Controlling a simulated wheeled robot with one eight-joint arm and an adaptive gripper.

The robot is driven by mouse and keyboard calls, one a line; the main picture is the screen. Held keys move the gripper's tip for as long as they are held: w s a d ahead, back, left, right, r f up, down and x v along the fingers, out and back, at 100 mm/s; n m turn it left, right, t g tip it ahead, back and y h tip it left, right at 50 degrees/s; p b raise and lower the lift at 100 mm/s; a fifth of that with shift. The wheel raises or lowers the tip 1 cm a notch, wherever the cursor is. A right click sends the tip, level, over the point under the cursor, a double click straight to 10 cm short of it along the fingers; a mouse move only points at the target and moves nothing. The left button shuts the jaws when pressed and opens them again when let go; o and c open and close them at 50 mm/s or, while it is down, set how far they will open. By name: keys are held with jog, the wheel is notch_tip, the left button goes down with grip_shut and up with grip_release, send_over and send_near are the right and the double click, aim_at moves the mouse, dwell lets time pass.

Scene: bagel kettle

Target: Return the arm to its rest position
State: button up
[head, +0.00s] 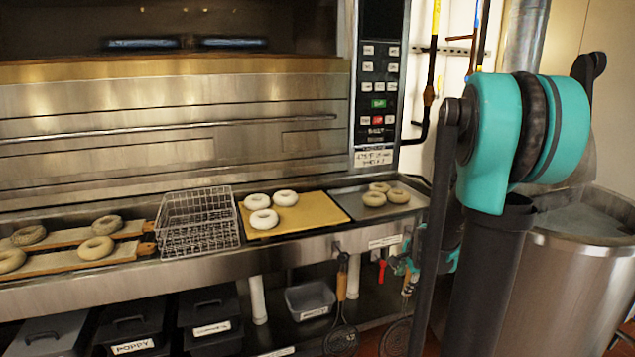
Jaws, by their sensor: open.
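My arm stands at the right of the head view, with its large teal joint raised and dark links hanging down in front of the kettle. My gripper (401,265) shows small and low, beside the counter front, partly hidden behind my arm's dark link. It is open, and I see nothing held in it. The steel kettle (580,275) stands at the right, with greyish water in it. Three pale bagels (285,198) lie on a yellow sheet (325,212). Three tan bagels (374,199) lie on the grey tray (350,208) to its right.
An empty wire basket (198,222) stands on the counter. Bagel boards (60,262) with several bagels lie at the left. A skimmer (341,335) hangs from the counter front. Dark lidded bins (130,322) and a grey tub (310,298) sit below. An oven (150,105) rises behind.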

jog(key=s+a+n, duration=0.3)
jog(key=s+n, duration=0.5)
jog(key=s, duration=0.1)
jog(key=s+a+f+n, duration=0.1)
jog(key=s+a+n, duration=0.3)
jog(key=s+n, duration=0.4)
jog(key=shift+s+a+f+h, duration=0.3)
jog(key=shift+s+h, duration=0.1)
jog(key=shift+s, duration=0.75)
jog(key=shift+d, duration=0.1)
